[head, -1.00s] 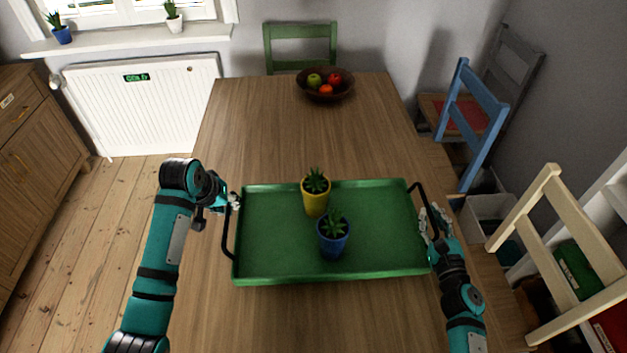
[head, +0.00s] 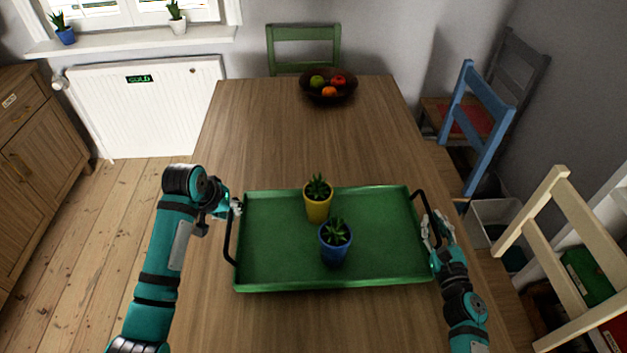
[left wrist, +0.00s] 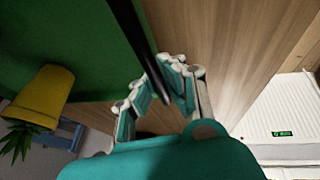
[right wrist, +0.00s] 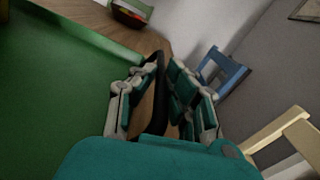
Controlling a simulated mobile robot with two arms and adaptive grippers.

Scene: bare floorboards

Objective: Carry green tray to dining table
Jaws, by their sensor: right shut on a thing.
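The green tray (head: 285,262) is level over the near half of the wooden dining table (head: 290,130); I cannot tell whether it touches the top. A yellow pot (head: 317,208) and a blue pot (head: 335,250), each with a small plant, stand upright on it. My left gripper (head: 236,206) is at the tray's left black handle; in the left wrist view its fingers (left wrist: 166,72) close around the handle. My right gripper (head: 430,230) is shut on the right black handle, which passes between its fingers in the right wrist view (right wrist: 155,95).
A fruit bowl (head: 328,88) stands at the table's far end, with clear tabletop before it. A green chair (head: 303,38) is behind the table; blue (head: 478,120) and cream (head: 560,245) chairs are on the right. A cabinet (head: 30,150) and radiator (head: 150,105) are at the left.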

